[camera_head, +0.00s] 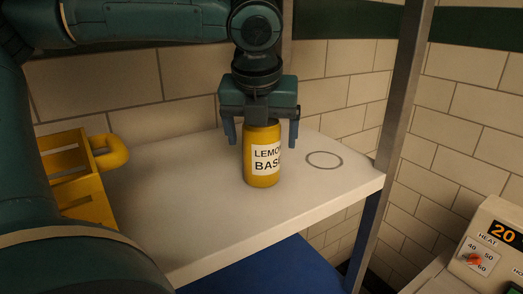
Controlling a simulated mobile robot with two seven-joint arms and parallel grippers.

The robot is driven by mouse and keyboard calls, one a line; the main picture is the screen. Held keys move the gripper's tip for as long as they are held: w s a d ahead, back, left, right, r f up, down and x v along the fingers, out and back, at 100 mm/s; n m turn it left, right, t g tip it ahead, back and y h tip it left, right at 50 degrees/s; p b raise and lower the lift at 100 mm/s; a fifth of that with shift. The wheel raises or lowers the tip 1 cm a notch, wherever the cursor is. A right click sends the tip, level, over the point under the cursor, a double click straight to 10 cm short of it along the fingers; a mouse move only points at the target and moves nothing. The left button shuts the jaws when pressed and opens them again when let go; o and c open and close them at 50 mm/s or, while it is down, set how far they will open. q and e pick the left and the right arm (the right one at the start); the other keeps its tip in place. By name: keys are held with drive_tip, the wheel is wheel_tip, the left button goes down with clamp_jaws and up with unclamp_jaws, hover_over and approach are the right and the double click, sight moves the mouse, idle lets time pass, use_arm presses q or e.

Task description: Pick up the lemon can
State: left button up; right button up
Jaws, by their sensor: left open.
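The lemon can (264,158) is a yellow can with a white label reading "LEMO… BAS…". It stands upright on the white shelf (215,215), near the middle. My left gripper (262,135) points down over the can. Its two fingers are spread, one to each side of the can, with a visible gap on both sides. The fingertips are at about the height of the can's upper half. The top of the can is partly hidden by the gripper. My right gripper is not in view.
A yellow crate (88,200) with a handle stands on the shelf's left. A thin grey ring (324,160) lies or is marked right of the can. A metal post (400,110) rises at the shelf's right. A control box (492,250) with dials is at lower right. Tiled wall behind.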

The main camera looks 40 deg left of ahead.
use_arm(q)
drive_tip(key=shift+c, duration=0.2)
drive_tip(key=c, duration=1.2)
drive_tip(key=shift+r, duration=0.2)
drive_tip(key=shift+r, duration=0.25)
wheel_tip(320, 180, up, 3)
drive_tip(key=shift+s+d+f, duration=0.1)
drive_tip(key=s+d+b, duration=0.2)
drive_tip(key=s+d, duration=0.8)
drive_tip(key=s, duration=0.4)
drive_tip(key=shift+s, duration=0.25)
drive_tip(key=shift+d, duration=0.1)
